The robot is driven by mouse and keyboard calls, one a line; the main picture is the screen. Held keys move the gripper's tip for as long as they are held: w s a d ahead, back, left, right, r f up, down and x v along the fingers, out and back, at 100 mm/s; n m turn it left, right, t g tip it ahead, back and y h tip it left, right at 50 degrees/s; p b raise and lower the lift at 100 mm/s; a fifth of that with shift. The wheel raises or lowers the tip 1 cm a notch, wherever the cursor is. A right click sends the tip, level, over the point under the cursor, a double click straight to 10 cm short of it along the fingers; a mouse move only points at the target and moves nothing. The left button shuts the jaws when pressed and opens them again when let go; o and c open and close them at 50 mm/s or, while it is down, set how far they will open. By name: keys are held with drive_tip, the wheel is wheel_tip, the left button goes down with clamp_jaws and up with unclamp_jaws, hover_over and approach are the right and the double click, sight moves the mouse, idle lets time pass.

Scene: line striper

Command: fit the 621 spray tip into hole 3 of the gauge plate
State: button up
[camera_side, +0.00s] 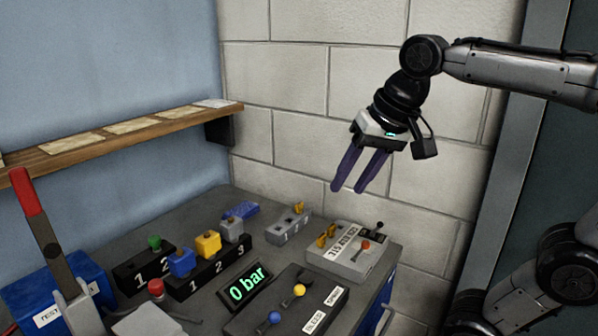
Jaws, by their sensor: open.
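My gripper (349,189) hangs open and empty above the back of the bench, its two purple fingers pointing down and slightly left. Small orange-yellow pieces that look like spray tips (326,236) stand on a grey box with a white printed label; I cannot read which is the 621. A smaller grey block (287,227) with dark marks on its front lies to the left of the box. It carries another orange-yellow piece (298,208) and may be the gauge plate. Its hole numbers are too small to read. My gripper touches none of these.
A black rack numbered 1, 2, 3 (213,268) holds blue, yellow and grey blocks. A "0 bar" display (246,289), a panel with knobs (288,305) and a red-handled lever (45,235) stand nearer. A wooden shelf (120,138) runs along the left wall.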

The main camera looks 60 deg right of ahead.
drive_tip(key=w+d+r+m+g, duration=0.1)
drive_tip(key=w+d+r+m, duration=0.25)
drive_tip(key=w, duration=0.65)
drive_tip(key=m+g, duration=0.4)
drive_tip(key=m, duration=0.3)
hover_over(299, 204)
wheel_tip(299, 204, down, 18)
drive_tip(key=r, duration=0.1)
drive_tip(key=shift+n, duration=0.25)
drive_tip(key=shift+f, duration=4.95)
clamp_jaws()
